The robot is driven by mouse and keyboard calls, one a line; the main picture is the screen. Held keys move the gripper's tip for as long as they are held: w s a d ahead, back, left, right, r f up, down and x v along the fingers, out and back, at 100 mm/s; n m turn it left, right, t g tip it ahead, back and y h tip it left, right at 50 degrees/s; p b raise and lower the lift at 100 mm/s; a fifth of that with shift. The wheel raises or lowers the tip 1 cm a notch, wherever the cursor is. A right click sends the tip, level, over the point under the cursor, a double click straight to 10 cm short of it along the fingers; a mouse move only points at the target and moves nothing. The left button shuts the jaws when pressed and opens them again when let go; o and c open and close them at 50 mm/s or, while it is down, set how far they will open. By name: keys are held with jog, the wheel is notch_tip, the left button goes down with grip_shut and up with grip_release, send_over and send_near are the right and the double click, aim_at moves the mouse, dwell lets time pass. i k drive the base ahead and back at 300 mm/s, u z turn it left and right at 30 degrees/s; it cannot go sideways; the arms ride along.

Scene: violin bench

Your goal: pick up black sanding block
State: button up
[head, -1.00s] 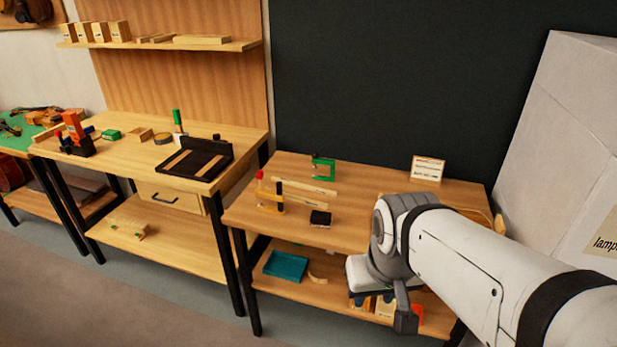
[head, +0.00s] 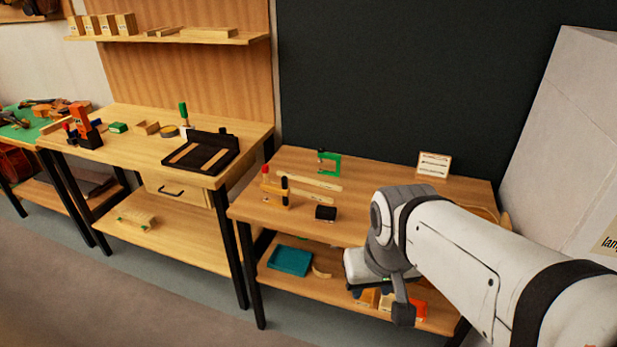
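A small black block (head: 326,213), which looks like the sanding block, lies on the top of the right wooden bench (head: 372,192), near its middle. My gripper (head: 402,312) hangs at the end of my white arm, to the right of the block and lower in the picture, in front of the bench's right part. It is apart from the block. Its fingers are mostly hidden by the arm and wrist, so I cannot see whether they are open or what is between them.
A teal tray (head: 290,261) is on the lower shelf. A second bench (head: 130,150) stands left. A tall grey block (head: 565,130) stands right.

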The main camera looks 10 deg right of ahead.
aim_at(325, 214)
jog(key=u, duration=0.05)
jog(key=k, duration=0.55)
jog(key=z, duration=0.35)
jog(key=i, duration=1.6)
jog(key=u, duration=0.1)
